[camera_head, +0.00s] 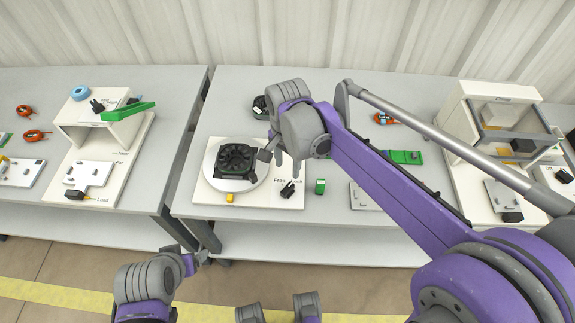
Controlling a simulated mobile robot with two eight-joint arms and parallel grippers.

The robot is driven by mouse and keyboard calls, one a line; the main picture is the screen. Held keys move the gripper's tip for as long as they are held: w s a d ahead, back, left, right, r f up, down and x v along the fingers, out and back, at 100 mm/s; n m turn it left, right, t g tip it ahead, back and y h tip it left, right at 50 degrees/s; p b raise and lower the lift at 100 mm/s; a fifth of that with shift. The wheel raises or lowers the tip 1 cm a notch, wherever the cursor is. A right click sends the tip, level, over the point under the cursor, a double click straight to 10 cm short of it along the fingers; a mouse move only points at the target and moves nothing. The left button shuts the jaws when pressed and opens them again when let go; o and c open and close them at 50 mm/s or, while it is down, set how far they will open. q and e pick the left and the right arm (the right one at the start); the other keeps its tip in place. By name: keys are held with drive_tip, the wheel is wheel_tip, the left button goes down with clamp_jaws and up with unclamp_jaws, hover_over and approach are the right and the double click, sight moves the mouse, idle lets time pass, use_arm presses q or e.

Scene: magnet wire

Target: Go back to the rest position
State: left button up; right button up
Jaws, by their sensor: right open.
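My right gripper (280,162) is open, with its fingers pointing down over the middle table. It is beside the right edge of a black square fixture (235,160) on a round white disc, and I see nothing between the fingers. My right arm reaches across from the lower right. My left gripper (198,259) is low at the lower left, in front of the tables, small and partly turned away. I cannot see whether its jaws are apart.
Near my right gripper are a black connector (287,189), a green block (320,186) and a yellow block (230,198). A white stand (92,128) is on the left table (60,230). A white machine frame (462,110) stands at the right. Floor shows in front.

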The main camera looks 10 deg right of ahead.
idle(0.3)
drive_tip(key=s+d+r+n+t+p, duration=0.2)
drive_tip(key=s+d+n+p, duration=0.1)
drive_tip(key=s, duration=0.4)
drive_tip(key=s+d+r+n+t+p, duration=0.2)
drive_tip(key=s+d+n+t+p, duration=0.1)
drive_tip(key=s+n, duration=0.4)
drive_tip(key=s+d+p, duration=0.1)
drive_tip(key=d, duration=0.1)
drive_tip(key=shift+s+d+r, duration=0.15)
drive_tip(key=shift+s+d, duration=0.1)
drive_tip(key=shift+d, duration=0.1)
